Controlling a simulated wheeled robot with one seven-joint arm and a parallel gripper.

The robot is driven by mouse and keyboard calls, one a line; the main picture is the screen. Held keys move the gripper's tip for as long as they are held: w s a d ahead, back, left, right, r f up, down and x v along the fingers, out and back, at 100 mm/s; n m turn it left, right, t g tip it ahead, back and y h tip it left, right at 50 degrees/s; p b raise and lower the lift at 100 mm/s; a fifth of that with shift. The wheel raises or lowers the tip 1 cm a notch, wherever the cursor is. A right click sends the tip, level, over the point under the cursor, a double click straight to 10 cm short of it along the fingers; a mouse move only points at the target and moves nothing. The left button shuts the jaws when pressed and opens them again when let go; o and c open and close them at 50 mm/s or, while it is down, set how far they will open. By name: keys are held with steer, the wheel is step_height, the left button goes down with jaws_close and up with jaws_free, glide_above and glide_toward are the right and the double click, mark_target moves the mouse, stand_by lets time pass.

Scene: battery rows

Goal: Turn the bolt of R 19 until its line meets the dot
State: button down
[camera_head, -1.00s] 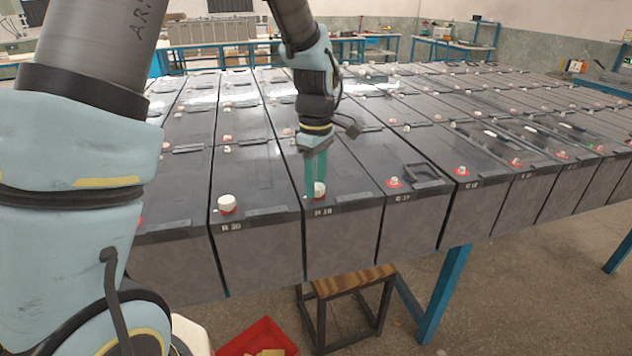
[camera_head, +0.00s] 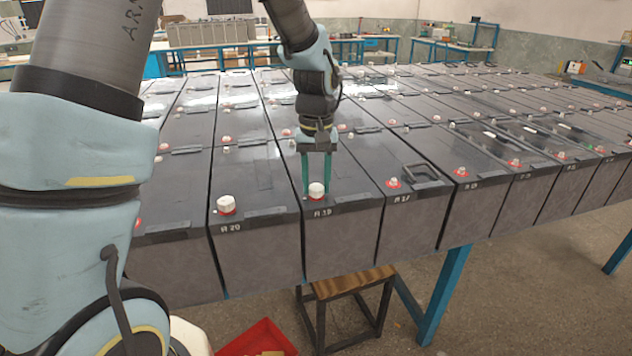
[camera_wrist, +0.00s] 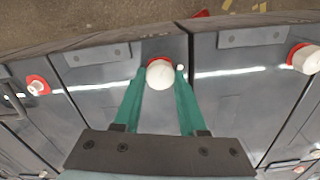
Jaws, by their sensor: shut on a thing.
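The battery labelled R 19 (camera_head: 345,240) stands in the front row with a white bolt (camera_head: 317,190) near its front edge. My gripper (camera_head: 317,187) points down, with one green finger on each side of this bolt, and is shut on it. In the wrist view the bolt (camera_wrist: 160,74) shows as a round white cap between the fingertips.
R 20 (camera_head: 255,255), with its white bolt on a red base (camera_head: 226,205), stands close on the left. R 17 (camera_head: 405,218), with a black handle on top, stands on the right. A wooden stool (camera_head: 350,283) and red bin (camera_head: 262,338) are below the front edge.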

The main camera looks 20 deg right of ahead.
mark_target(316, 186)
steer(key=m, duration=0.6)
steer(key=shift+d+r+m+p, duration=0.1)
steer(key=shift+m+p, duration=0.2)
steer(key=m+p, duration=0.1)
steer(key=m, duration=0.5)
steer(key=shift+s, duration=0.1)
stand_by(0.3)
steer(key=shift+c, duration=2.3)
jaws_free()
step_height(316, 186, up, 11)
steer(key=b, duration=0.2)
steer(key=shift+f, duration=0.2)
